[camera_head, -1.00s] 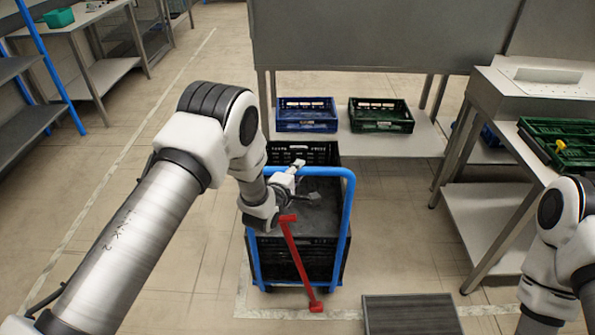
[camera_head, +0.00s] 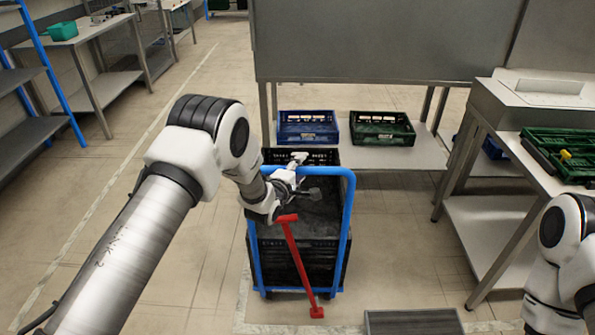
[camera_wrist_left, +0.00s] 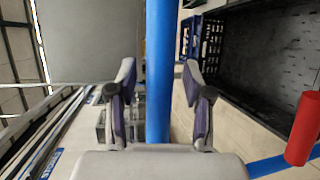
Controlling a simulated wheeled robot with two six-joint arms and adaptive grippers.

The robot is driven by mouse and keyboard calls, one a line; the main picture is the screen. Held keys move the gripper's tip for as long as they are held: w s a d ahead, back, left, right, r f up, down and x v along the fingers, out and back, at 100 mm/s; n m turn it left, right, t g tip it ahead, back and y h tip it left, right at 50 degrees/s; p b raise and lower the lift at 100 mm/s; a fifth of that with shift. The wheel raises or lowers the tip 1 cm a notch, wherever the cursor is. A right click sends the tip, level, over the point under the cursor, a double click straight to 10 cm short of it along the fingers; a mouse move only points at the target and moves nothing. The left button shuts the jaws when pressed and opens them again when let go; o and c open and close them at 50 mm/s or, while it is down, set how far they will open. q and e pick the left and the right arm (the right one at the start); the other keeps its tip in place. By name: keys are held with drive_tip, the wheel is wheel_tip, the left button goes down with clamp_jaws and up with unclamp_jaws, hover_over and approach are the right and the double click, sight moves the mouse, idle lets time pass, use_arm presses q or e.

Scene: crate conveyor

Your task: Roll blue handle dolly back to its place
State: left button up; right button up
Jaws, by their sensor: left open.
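The dolly (camera_head: 345,230) stands in the middle of the head view, with an upright blue handle on the near side and black crates on it. My left gripper (camera_head: 306,178) is at the top of this handle, toward its left side. In the left wrist view the blue handle bar (camera_wrist_left: 159,75) runs between the spread fingers of my left gripper (camera_wrist_left: 158,72), with gaps on both sides. A red bar (camera_head: 297,262) slants down the dolly's near side, and its end shows in the left wrist view (camera_wrist_left: 304,130). My right gripper is out of view.
A low shelf (camera_head: 395,158) behind the dolly holds a blue crate (camera_head: 307,141) and a green crate (camera_head: 382,141). A workbench (camera_head: 492,190) stands at the right. A dark ribbed platform (camera_head: 412,322) lies at the front. Open floor is left of the dolly.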

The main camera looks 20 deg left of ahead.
use_arm(q)
drive_tip(key=v, duration=1.2)
drive_tip(key=shift+f, duration=0.1)
drive_tip(key=s+f+m+g+y, duration=0.1)
drive_tip(key=s+f+m+g, duration=0.2)
drive_tip(key=s+f+g, duration=1.05)
drive_tip(key=s+f+m, duration=0.3)
drive_tip(key=s+m, duration=0.1)
drive_tip(key=s, duration=0.4)
drive_tip(key=s+a+f+m+g, duration=0.1)
drive_tip(key=s+f+m, duration=0.2)
drive_tip(key=s+m, duration=0.2)
drive_tip(key=s+f+m+g+y, duration=0.1)
drive_tip(key=s+f+m, duration=0.2)
drive_tip(key=s, duration=0.9)
drive_tip(key=shift+a+m, duration=0.4)
drive_tip(key=shift+m, duration=0.7)
